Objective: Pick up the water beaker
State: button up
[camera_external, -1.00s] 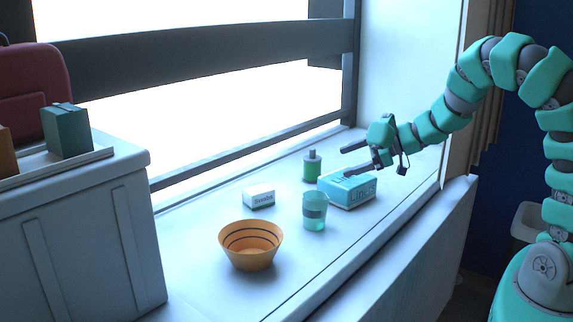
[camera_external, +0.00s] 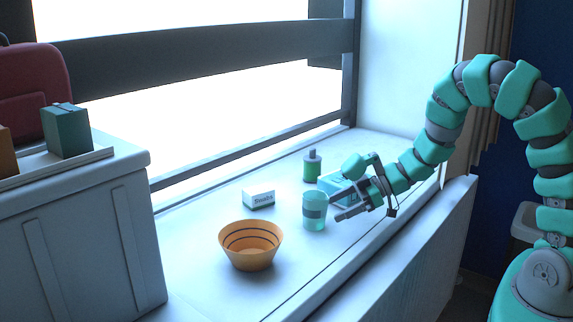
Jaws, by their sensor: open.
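The water beaker (camera_external: 314,222) is a translucent teal cup with a grey band, upright on the white ledge. My gripper (camera_external: 334,206) is open at its right side, with its two fingers pointing left toward it. One finger is near the beaker's upper right edge and the other is lower and nearer the camera. I cannot tell whether a finger touches the beaker. Nothing is held between the fingers.
An orange bowl (camera_external: 250,257) stands in front and left of the beaker. A white Swabs box (camera_external: 259,199) lies behind left, and a green bottle (camera_external: 312,168) behind. The ledge's front edge (camera_external: 345,277) is close.

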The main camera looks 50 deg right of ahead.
aim_at(320, 212)
jog(key=shift+w+r+b+x, duration=0.15)
jog(key=shift+b+x, duration=0.05)
jog(key=shift+x, duration=1.25)
jog(key=shift+w+r+b+x, duration=0.15)
jog(key=shift+b+x, duration=0.05)
jog(key=shift+x, duration=1.3)
jog(key=c, duration=1.1)
